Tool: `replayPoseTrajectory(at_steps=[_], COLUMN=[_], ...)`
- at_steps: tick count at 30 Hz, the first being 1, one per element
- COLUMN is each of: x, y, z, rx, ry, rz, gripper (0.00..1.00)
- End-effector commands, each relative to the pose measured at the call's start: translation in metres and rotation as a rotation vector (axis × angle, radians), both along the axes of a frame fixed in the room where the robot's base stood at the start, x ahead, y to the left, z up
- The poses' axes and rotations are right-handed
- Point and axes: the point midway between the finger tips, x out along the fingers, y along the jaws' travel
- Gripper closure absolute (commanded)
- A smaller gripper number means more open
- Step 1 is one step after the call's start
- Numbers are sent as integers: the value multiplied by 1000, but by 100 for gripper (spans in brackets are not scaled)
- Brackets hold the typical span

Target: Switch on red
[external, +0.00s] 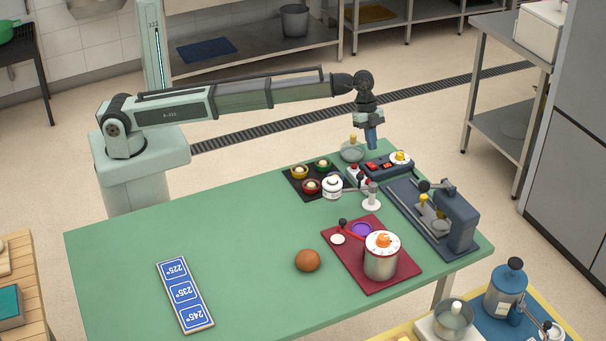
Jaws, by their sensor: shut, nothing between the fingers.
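A dark switch box (386,165) with red switches on its top lies near the far right edge of the green table. A white dial with a yellow knob (400,157) sits at its right end. The red switches are too small to tell whether they are on or off. My gripper (372,148) points straight down with blue fingers, shut and empty. It is just above or behind the left part of the switch box; I cannot tell whether it touches it.
A glass-like bowl with a yellow knob (352,152) stands left of my gripper. The table's left half (120,255) is mostly clear.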

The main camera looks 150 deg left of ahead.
Motion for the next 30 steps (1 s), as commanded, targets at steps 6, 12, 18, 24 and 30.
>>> replayPoseTrajectory(at_steps=[6,12,18,24,30], x=[12,18,20,19,24], y=[0,0,0,0,1], z=[-31,-48,-52,-52,-55], rx=[0,0,1,1,-1], ry=[0,0,0,0,42], rz=[1,1,1,1,-2], gripper=[100,100,100,100,100])
